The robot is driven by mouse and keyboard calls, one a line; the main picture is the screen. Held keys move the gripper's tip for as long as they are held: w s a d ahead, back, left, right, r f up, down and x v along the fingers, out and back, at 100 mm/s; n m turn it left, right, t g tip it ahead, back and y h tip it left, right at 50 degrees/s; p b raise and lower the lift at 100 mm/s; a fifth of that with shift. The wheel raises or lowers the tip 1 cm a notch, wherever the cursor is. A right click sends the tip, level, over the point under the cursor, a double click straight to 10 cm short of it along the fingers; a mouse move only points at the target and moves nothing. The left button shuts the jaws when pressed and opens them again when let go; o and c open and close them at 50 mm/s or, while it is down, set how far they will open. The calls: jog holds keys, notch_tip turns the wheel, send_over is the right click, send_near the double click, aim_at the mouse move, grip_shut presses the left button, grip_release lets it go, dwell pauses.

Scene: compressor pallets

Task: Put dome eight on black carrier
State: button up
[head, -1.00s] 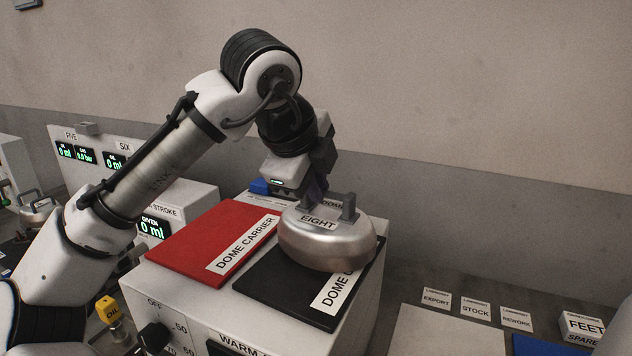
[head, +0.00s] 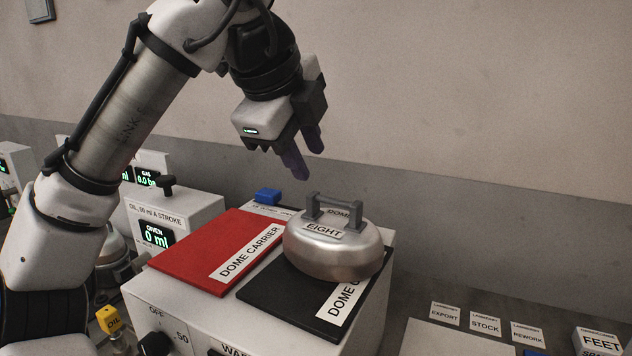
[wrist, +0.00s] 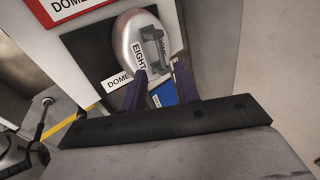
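The silver dome labelled EIGHT (head: 330,256) rests on the black dome carrier (head: 290,297), toward its back right. It has a grey handle on top, and it also shows in the wrist view (wrist: 130,42). My gripper (head: 309,163) is above the dome and a little left of its handle, clear of it. Its purple fingers are apart and nothing is between them in the head view. In the wrist view the fingers (wrist: 157,85) stand apart, overlapping the dome's near edge in the picture.
A red dome carrier (head: 195,258) lies left of the black one on the same white cabinet. A blue block (head: 268,195) sits behind it. A white gauge box (head: 175,225) stands to the left. Labelled cards (head: 485,324) lie at the lower right. The air above the dome is free.

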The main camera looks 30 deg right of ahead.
jog(key=shift+v, duration=1.6)
